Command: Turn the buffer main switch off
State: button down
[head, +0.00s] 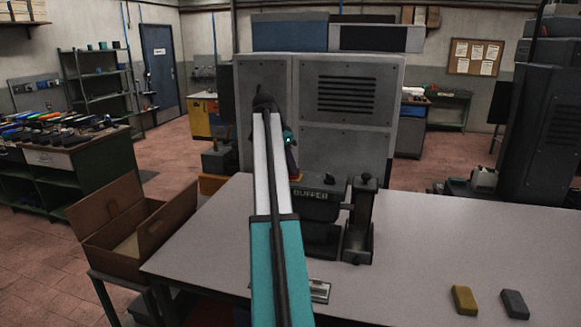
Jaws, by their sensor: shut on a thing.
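The buffer (318,204) is a dark machine with "BUFFER" lettered on its front, standing on the grey bench. My arm reaches over the bench and covers its left part. My gripper (294,170) points down at the top of the buffer, just behind the lettering. The fingertips are small and dark here, and the switch's position cannot be made out.
A grey bench (430,235) carries a yellow block (464,300) and a grey block (514,304) at front right. A dark upright fixture (360,220) stands right of the buffer. A large grey cabinet (345,120) rises behind. An open brown box (130,225) is at left.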

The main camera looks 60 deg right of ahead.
jog(key=n, duration=0.1)
jog(key=n+t, duration=0.1)
jog(key=n+b, duration=0.1)
jog(key=n, duration=0.1)
jog(key=shift+s+a+t+h, duration=0.1)
jog(key=shift+s+t+h, duration=0.15)
jog(key=shift+t+h, duration=0.05)
jog(key=n+t, duration=0.1)
jog(key=n, duration=0.3)
jog(key=shift+t, duration=0.3)
jog(key=shift+n, duration=0.4)
jog(key=c, duration=1.8)
grip_release()
jog(key=shift+r, duration=0.15)
jog(key=shift+s+b+v, duration=0.2)
jog(key=shift+b+v, duration=2)
jog(key=shift+v, duration=4.55)
